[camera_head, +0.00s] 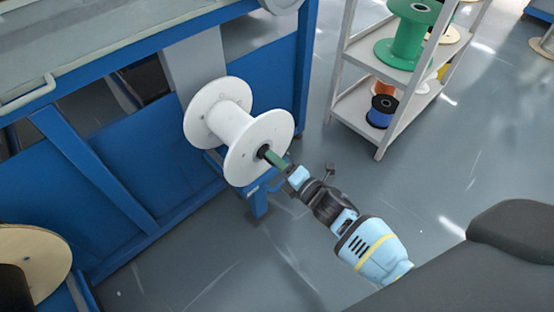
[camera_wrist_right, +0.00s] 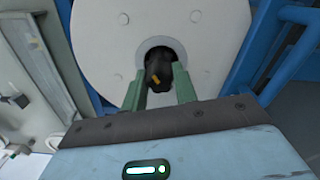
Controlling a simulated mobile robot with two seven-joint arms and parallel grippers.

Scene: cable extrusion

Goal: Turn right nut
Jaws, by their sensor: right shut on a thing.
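A white spool (camera_head: 255,145) sits on the blue machine, its round flange facing my right arm. A dark nut (camera_wrist_right: 158,68) with a small yellow mark is at the hub of the flange in the right wrist view. My right gripper (camera_head: 268,153) reaches the hub from the lower right, and its green fingers (camera_wrist_right: 160,85) are on either side of the nut, shut on it. The fingers hide part of the nut's sides. My left gripper is not in view.
The blue machine frame (camera_head: 150,165) fills the left side. A grey shelf (camera_head: 352,105) with green (camera_head: 405,45) and blue (camera_head: 381,111) spools stands at the upper right. A wooden reel (camera_head: 40,250) is at the lower left. Open floor (camera_head: 440,165) lies to the right.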

